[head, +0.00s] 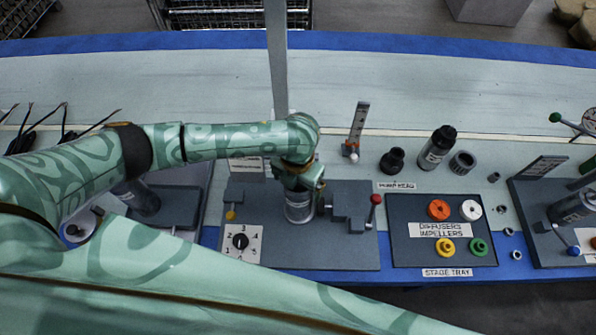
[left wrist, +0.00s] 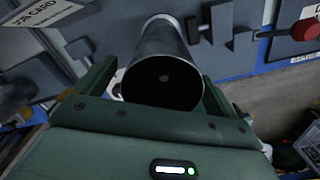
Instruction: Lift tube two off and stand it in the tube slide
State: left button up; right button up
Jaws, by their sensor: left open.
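A grey metal tube (head: 298,208) stands upright on the dark middle station plate (head: 345,250). No number on it is readable, so I cannot tell from a label that it is tube two. My left gripper (head: 302,180) is over its top and hides part of it. In the left wrist view the tube (left wrist: 163,42) shows its dark open end between the two spread fingers of my left gripper (left wrist: 158,78). The jaws are open on either side of it; contact cannot be told. I cannot make out the tube slide for certain. My right gripper is not in view.
A red-knobbed lever (head: 375,199) stands close right of the tube, and a numbered dial (head: 240,242) is to its left. The stage tray (head: 410,257) holds coloured rings. Black parts (head: 437,148) stand behind it. Another tube (head: 570,210) is at far right.

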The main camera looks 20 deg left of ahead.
pick_arm(q)
notch_tip(320, 180, down, 3)
jog(key=shift+r+b, duration=0.1)
jog(key=shift+b, duration=0.25)
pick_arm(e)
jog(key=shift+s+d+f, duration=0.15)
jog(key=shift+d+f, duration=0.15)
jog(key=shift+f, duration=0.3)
pick_arm(q)
jog(key=c, duration=1.3)
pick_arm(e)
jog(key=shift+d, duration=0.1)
pick_arm(q)
jog(key=shift+r+p, duration=0.7)
jog(key=shift+p, duration=0.1)
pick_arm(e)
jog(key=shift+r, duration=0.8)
